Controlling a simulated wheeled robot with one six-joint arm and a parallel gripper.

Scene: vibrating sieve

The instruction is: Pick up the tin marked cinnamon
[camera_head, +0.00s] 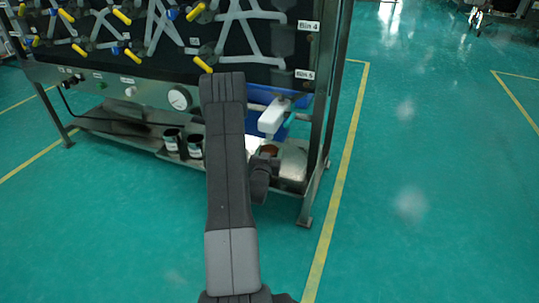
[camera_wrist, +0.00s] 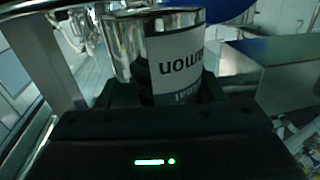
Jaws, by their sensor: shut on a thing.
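The cinnamon tin (camera_wrist: 178,55) is a shiny metal can with a white label in the wrist view. The part of its dark lettering that shows is upside down and reads "mon"; the rest is cut off or hidden. My gripper (camera_wrist: 165,92) is shut on the tin, with a dark finger on each side of its lower part. In the head view the tin's brown top (camera_head: 269,149) shows beside my gripper (camera_head: 266,164), and my arm hides part of this area. I cannot tell whether the tin touches the shelf.
Two dark tins with pale labels, one (camera_head: 172,140) left of the other (camera_head: 195,146), stand on the low metal shelf (camera_head: 140,138). The rack's right leg (camera_head: 318,150) is close to my gripper.

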